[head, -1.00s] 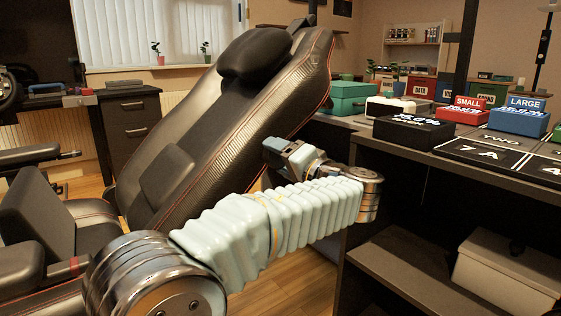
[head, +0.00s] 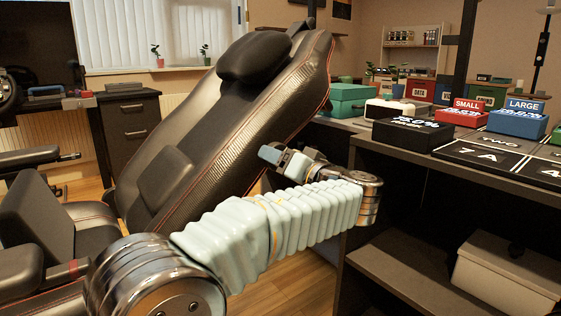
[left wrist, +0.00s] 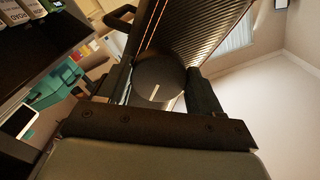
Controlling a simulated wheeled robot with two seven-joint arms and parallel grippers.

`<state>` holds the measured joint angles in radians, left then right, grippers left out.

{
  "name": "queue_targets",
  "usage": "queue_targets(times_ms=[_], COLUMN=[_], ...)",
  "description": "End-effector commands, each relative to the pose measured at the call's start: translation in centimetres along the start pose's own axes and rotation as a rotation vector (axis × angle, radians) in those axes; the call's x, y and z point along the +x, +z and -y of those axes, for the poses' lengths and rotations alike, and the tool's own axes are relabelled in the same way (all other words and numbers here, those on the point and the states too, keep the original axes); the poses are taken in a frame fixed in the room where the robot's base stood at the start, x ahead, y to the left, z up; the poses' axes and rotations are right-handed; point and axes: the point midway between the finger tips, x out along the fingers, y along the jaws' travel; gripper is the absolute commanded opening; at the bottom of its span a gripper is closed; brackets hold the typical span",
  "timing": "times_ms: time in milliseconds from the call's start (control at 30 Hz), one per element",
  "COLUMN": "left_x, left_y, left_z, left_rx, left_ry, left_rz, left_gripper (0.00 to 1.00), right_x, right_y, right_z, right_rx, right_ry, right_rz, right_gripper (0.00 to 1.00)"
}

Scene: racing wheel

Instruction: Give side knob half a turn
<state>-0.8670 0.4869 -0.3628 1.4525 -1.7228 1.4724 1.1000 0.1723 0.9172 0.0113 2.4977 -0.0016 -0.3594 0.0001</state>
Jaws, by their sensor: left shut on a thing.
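The side knob (left wrist: 158,72) is a dark round disc with a short pale line on its face, on the side of the black seat (head: 225,115). The line slants in the left wrist view. My left gripper (head: 268,156) is at the seat's right side in the head view, with its fingers on either side of the knob in the left wrist view, shut on it. The knob is hidden in the head view. My right gripper is not in view.
A dark shelf desk (head: 460,190) stands right of my left arm, bearing a black box (head: 413,134), a red box (head: 458,115), a blue box (head: 518,122) and a green box (head: 350,101). A white bin (head: 510,272) is on its lower shelf.

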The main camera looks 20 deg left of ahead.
Motion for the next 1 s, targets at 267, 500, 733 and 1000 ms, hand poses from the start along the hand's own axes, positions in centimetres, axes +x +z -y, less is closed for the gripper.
queue_targets(times_ms=[267,500,733,1000], left_x=[0.0,0.0,-0.1,-4.4], left_y=[0.1,0.1,0.0,-0.1], left_z=[-0.1,-0.1,0.0,-0.1], left_rx=[-0.001,-0.001,-0.001,-0.001], left_ry=[0.003,0.002,0.002,0.005], left_rz=[0.002,0.001,0.0,-0.002], left_gripper=[0.34,0.9,0.9,0.9], right_x=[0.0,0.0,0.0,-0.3], right_y=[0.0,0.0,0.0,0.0], right_z=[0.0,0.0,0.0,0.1], right_rx=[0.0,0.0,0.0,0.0], right_ry=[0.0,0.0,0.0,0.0], right_rz=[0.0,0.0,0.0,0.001], right_gripper=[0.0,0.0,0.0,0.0])
